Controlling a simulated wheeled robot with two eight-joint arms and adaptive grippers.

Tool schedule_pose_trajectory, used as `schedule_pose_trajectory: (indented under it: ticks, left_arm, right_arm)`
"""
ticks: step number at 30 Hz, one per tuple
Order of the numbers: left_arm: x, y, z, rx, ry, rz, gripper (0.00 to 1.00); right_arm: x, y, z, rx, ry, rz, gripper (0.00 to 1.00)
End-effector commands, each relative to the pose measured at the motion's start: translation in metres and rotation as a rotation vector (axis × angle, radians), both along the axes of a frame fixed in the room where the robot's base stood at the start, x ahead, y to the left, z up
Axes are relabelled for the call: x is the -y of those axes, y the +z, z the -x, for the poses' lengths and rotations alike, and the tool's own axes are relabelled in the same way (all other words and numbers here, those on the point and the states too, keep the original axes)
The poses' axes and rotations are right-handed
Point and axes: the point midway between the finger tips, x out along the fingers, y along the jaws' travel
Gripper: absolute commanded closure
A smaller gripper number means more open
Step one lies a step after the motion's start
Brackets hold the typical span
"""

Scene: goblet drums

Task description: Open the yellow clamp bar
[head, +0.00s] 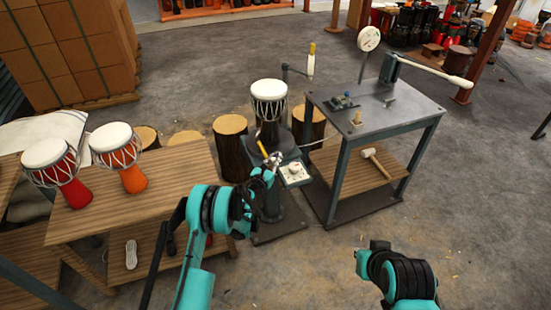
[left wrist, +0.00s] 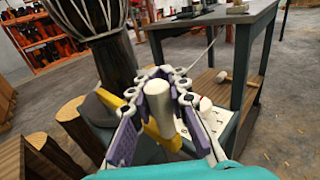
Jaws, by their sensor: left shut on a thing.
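The yellow clamp bar (head: 262,148) sticks up at a tilt beside the goblet drum (head: 269,100) on the grey stand. In the left wrist view yellow parts (left wrist: 130,94) show behind my fingers. My left gripper (head: 272,163) is at the near end of the bar, at the front of the stand. In the left wrist view its purple fingers (left wrist: 160,88) close around a pale cylindrical grip (left wrist: 163,112). The grip seems to belong to the bar, but their join is hidden. Of my right arm only dark and teal links show at the lower right; its gripper cannot be made out.
A control box (head: 294,173) with a dial sits just right of my left gripper. A grey metal table (head: 400,118) with a lever and gauge stands to the right. Two red and orange drums (head: 131,178) stand on the wooden bench at left. Log stools surround the stand.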

Motion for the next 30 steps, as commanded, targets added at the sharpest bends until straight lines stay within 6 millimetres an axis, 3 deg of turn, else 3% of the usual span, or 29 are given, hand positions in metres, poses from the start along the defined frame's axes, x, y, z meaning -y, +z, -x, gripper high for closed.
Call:
schedule_pose_trajectory:
  ticks: [15,16,18,26,30]
  left_arm:
    - [-0.0011,-0.0005,0.0015,0.0,0.0,0.001,1.0]
    - [-0.0012,-0.0005,0.0015,0.0,0.0,0.001,0.79]
    - [-0.0013,-0.0004,0.0013,0.0,0.001,0.001,0.66]
    - [-0.0019,-0.0002,0.0006,0.0,0.002,0.0,0.66]
    - [-0.0058,-0.0002,0.0096,0.0,0.003,0.0,0.66]
  right_arm:
    - [0.0,-0.0001,-0.0001,0.0,0.0,0.0,1.0]
    - [0.0,-0.0001,-0.0001,0.0,0.0,0.0,1.0]
    - [0.0,0.0,0.0,0.0,0.0,0.0,1.0]
    - [0.0,0.0,0.0,0.0,0.0,0.0,1.0]
    - [0.0,0.0,0.0,0.0,0.0,0.0,1.0]
